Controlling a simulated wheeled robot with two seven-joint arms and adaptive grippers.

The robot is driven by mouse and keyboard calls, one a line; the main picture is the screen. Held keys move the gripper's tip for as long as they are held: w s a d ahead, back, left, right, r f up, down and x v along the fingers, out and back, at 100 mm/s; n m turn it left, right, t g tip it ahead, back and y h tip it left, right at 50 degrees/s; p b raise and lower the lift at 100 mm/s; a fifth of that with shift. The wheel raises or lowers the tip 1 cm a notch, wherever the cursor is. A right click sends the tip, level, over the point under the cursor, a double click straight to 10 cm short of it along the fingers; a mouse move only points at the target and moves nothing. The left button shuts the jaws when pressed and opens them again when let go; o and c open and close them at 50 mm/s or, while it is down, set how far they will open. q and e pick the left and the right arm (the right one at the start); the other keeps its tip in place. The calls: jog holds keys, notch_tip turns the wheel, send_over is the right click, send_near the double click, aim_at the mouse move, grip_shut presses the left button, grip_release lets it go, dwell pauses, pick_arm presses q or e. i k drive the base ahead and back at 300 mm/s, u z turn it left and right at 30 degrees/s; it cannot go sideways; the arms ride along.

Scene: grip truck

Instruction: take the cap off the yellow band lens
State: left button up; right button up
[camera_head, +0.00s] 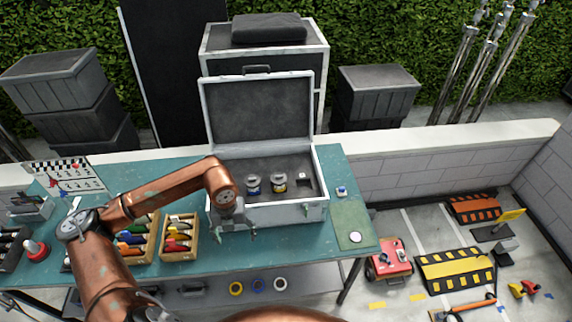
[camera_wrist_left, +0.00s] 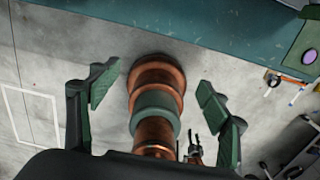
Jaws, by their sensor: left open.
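The lens with a yellow band (camera_head: 279,187) stands upright in the open grey case (camera_head: 295,213) on the teal table. A similar lens with a blue band (camera_head: 253,186) stands just left of it. Both have greyish tops; I cannot make out the cap's edge at this size. My left gripper (camera_head: 236,236) hangs at the front left of the case, near its front wall, apart from both lenses. Its green fingers are spread and empty in the left wrist view (camera_wrist_left: 158,92), where no lens shows. My right gripper is not seen.
The case's raised lid (camera_head: 262,112) stands behind the lenses. Wooden trays (camera_head: 180,255) with coloured-handled items sit left of the case. A green mat (camera_head: 350,215) with a white disc (camera_head: 355,237) lies to the right. Another small item stands inside the case, right of the lenses.

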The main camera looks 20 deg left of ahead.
aim_at(279, 178)
jog(key=i, duration=1.2)
